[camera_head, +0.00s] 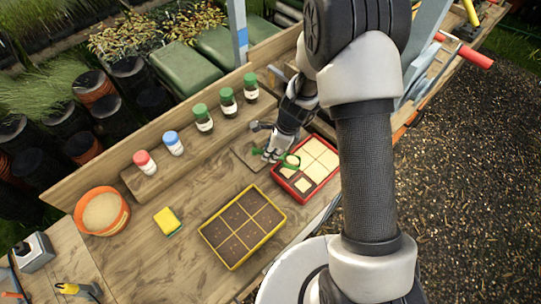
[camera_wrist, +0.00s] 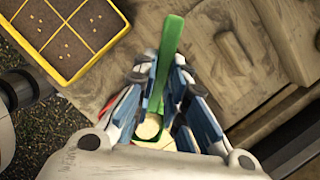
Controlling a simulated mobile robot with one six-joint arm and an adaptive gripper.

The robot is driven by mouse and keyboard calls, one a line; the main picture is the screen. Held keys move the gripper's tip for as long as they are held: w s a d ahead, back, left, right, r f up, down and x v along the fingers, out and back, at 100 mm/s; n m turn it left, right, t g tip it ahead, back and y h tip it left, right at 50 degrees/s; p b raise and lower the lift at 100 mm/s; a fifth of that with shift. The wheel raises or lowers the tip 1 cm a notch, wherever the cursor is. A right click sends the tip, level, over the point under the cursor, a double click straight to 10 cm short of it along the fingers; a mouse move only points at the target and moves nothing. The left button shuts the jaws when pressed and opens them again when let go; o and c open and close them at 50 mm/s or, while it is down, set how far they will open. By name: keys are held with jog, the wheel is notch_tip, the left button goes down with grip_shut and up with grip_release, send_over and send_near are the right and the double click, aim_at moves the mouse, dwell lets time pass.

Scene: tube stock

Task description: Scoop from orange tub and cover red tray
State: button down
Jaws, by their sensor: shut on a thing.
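My gripper (camera_head: 272,154) is shut on the green scoop (camera_wrist: 171,45), whose handle runs between the fingers in the wrist view. The scoop's round bowl holds pale material (camera_wrist: 149,127) and is over the left part of the red tray (camera_head: 287,188) in the head view. Most of the tray's compartments look pale on top. The bowl partly hides the tray. The orange tub (camera_head: 119,223) stands at the far left of the bench with pale granular material inside.
A yellow tray (camera_head: 231,268) with dark, dotted compartments lies between the tub and the red tray. A yellow sponge (camera_head: 168,221) lies near the tub. Several capped bottles (camera_head: 203,118) stand on a raised wooden shelf behind. Bare bench surrounds the sponge.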

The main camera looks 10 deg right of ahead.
jog(key=shift+s+d+f+t+y+b, duration=0.15)
jog(key=shift+y+b, duration=0.35)
jog(key=shift+b, duration=1.45)
jog(key=shift+d+f+t+y+b, duration=0.25)
jog(key=shift+y+b, duration=0.25)
jog(key=shift+b, duration=1.4)
jog(key=shift+s+d+f+t+y+b, duration=0.1)
jog(key=shift+d+y+b, duration=0.3)
jog(key=shift+b, duration=1.55)
jog(key=b, duration=0.1)
jog(key=y+b, duration=0.1)
jog(key=b, duration=0.1)
jog(key=shift+s+d+f+y+b, duration=0.1)
jog(key=shift+d+f+y+b, duration=0.2)
jog(key=shift+r, duration=0.1)
jog(key=shift+t+y+b, duration=0.3)
jog(key=shift+b, duration=0.45)
jog(key=shift+d+y+b, duration=0.1)
jog(key=shift+y+b, duration=0.7)
jog(key=shift+b, duration=0.45)
jog(key=shift+r, duration=0.1)
